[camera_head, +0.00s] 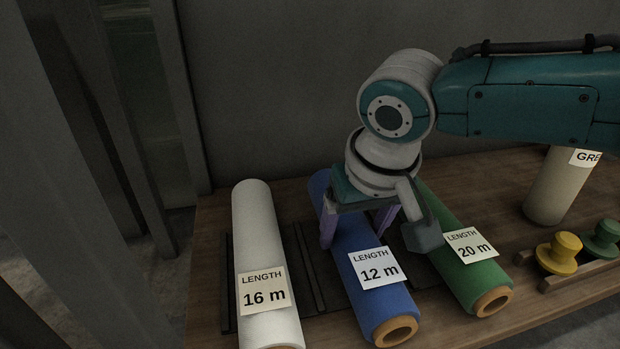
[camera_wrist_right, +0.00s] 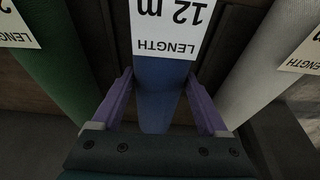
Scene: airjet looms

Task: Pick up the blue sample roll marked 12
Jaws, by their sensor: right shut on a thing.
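The blue roll labelled "LENGTH 12 m" (camera_head: 362,298) lies between a white roll and a green roll in the head view. It also shows in the right wrist view (camera_wrist_right: 158,88), running between the purple fingers. My right gripper (camera_head: 357,232) comes down over the blue roll from above, behind its label, with one finger on each side. In the right wrist view my right gripper (camera_wrist_right: 160,105) is shut on the roll. The roll appears to lie in its place on the rack; whether it is lifted at all I cannot tell. My left gripper is not in view.
The white "16 m" roll (camera_head: 257,240) lies close on the left and the green "20 m" roll (camera_head: 470,270) close on the right. A beige roll (camera_head: 552,188) stands upright farther right, near yellow (camera_head: 559,253) and green (camera_head: 604,240) spools. A wall rises behind the wooden table (camera_head: 210,262).

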